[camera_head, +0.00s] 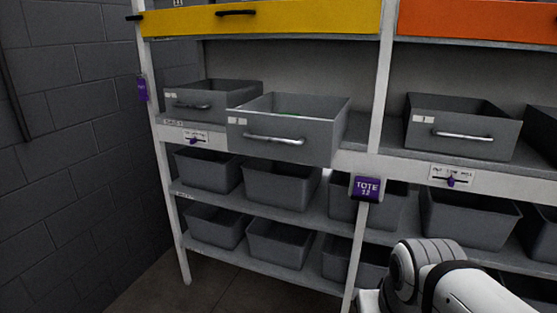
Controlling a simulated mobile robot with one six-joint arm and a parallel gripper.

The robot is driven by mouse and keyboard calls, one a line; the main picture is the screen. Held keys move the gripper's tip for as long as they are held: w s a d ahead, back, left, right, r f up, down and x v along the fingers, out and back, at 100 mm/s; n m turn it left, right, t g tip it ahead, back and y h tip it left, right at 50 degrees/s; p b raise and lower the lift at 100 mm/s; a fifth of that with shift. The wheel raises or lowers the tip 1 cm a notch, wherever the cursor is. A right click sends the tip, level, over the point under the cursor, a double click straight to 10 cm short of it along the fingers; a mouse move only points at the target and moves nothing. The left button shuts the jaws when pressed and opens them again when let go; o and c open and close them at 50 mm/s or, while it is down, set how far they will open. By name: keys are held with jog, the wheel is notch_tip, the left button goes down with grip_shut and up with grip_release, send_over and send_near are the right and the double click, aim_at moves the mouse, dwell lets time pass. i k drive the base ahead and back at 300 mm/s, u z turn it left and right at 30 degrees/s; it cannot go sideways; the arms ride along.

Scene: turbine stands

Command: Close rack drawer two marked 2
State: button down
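A grey open-topped drawer (285,138) with a silver bar handle sits on the rack's upper shelf. It stands out past the shelf's front edge, further forward than the drawer to its left. A small white label is at its upper left, too small to read, so I cannot tell if it bears a 2. Something green shows inside it. Two other grey drawers, one at the left (190,106) and one at the right (460,140), also have small labels I cannot read clearly. My white and dark arm shows at the bottom right, but my gripper is out of view.
Grey bins (277,186) fill the lower shelves. A white upright (378,100) with a purple "TOTE" tag (367,188) stands right of the protruding drawer. Yellow (290,21) and orange (480,18) fronts are above. A dark block wall is at left; some floor is clear at lower left.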

aim_at(256, 128)
jog(key=i, duration=0.95)
jog(key=u, duration=0.05)
